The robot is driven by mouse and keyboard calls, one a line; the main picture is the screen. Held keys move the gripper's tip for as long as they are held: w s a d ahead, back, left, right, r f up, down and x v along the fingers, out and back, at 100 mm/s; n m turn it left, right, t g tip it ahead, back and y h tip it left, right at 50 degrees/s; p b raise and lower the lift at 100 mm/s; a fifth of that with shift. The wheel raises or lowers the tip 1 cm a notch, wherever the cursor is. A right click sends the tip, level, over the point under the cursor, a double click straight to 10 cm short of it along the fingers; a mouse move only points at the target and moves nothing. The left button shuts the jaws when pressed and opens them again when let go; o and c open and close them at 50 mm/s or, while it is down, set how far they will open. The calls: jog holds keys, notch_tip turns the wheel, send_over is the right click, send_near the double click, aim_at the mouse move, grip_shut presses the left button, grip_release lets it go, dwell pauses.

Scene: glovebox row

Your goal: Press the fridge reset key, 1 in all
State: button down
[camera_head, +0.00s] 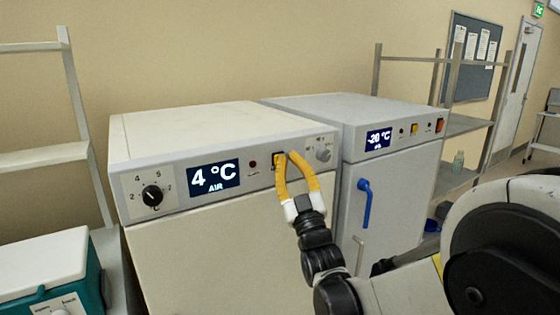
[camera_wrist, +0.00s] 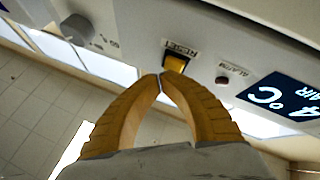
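The fridge (camera_head: 228,205) is a cream cabinet with a front panel and a display reading 4 °C AIR. Its reset key (camera_wrist: 175,63) is a small yellow key under the label RESET in the wrist view; in the head view my gripper's finger partly hides it. My gripper (camera_head: 285,156) has two yellow fingers, with their tips together at the key. In the wrist view the gripper's tips (camera_wrist: 159,77) meet just below the key's edge, with nothing seen between them. I cannot tell whether they touch the key.
A dark knob (camera_head: 152,195), a small red ALARM lamp (camera_wrist: 222,80) and a grey knob (camera_head: 323,155) share the panel. A grey freezer (camera_head: 395,185) showing -20 °C stands right, with a blue handle (camera_head: 366,203). A teal-and-white box (camera_head: 45,265) sits lower left.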

jog(key=shift+s+d, duration=0.15)
jog(key=shift+s, duration=0.15)
jog(key=shift+d, duration=0.1)
jog(key=s+d, duration=0.1)
jog(key=s, duration=0.1)
jog(key=s+d, duration=0.1)
jog(key=s, duration=0.1)
jog(key=shift+d, duration=0.3)
jog(key=shift+h, duration=0.3)
jog(key=s+d+f+m+g+h, duration=0.5)
jog(key=s+d+f+g+h, duration=0.2)
jog(key=d+f+g, duration=0.35)
jog(key=s+d+f+m+g, duration=0.1)
jog(key=s+d+f+g, duration=0.2)
jog(key=s+f, duration=0.3)
jog(key=s+d+f+m+g+h, duration=0.1)
jog(key=s+f, duration=0.5)
jog(key=s, duration=0.7)
jog(key=shift+d+f+m+g, duration=0.15)
jog(key=shift+d+m+g, duration=0.35)
jog(key=shift+d+g, duration=0.5)
